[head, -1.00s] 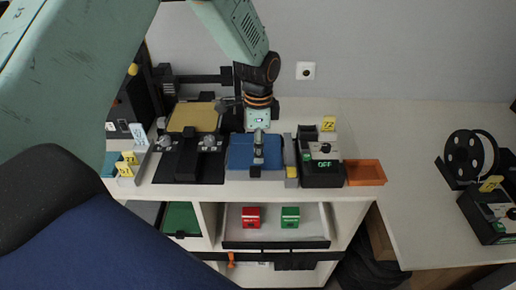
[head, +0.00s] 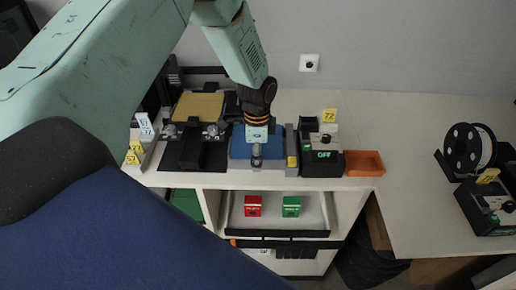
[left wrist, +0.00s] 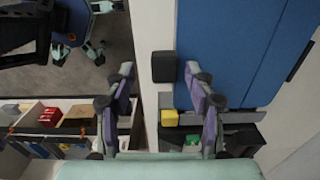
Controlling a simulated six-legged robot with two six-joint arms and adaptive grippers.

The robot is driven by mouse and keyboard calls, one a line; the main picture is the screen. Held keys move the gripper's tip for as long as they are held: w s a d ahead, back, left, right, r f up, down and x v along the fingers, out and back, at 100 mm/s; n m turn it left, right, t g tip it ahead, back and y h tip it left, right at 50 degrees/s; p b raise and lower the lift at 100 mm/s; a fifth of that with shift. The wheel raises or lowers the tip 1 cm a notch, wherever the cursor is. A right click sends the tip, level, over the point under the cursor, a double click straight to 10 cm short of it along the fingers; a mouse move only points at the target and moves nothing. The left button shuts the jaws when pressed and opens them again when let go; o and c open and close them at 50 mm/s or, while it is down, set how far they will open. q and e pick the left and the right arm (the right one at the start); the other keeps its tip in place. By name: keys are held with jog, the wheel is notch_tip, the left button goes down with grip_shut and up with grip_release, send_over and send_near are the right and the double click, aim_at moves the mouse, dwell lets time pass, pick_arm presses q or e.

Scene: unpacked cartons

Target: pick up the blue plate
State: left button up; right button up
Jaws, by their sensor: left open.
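The blue plate (head: 238,148) lies flat on the white worktop, between a black fixture and a grey upright part. My left gripper (head: 257,158) hangs over it, pointing down, and partly hides it. In the left wrist view the blue plate (left wrist: 225,45) fills the upper right. The open fingers of the left gripper (left wrist: 160,72) show there. One finger overlaps the plate and the other is off to its left, past the worktop edge. Whether the finger touches the plate cannot be told. My right gripper is not in view.
A yellow plate (head: 199,106) lies behind the black fixture (head: 193,147). A black device (head: 322,158) reading OFF and an orange tray (head: 364,163) stand to the right. An open drawer (head: 278,233) below holds red and green boxes. The right-hand worktop has free room.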

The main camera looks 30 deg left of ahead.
pick_arm(q)
jog(key=shift+w+f, duration=0.1)
jog(key=shift+c, duration=1.1)
jog(key=shift+w+a+f, duration=0.15)
jog(key=shift+a+f, duration=0.1)
jog(key=shift+a, duration=0.2)
jog(key=c, duration=0.3)
jog(key=shift+d+r, duration=0.25)
jog(key=shift+d, duration=0.1)
jog(key=c, duration=0.6)
jog(key=shift+a+f, duration=0.15)
jog(key=shift+a, duration=0.1)
grip_shut()
jog(key=shift+d+r, duration=0.1)
jog(key=shift+r, duration=0.3)
notch_tip(320, 180, up, 9)
jog(key=shift+r+b, duration=0.2)
jog(key=shift+b, duration=0.2)
jog(key=shift+f, duration=0.1)
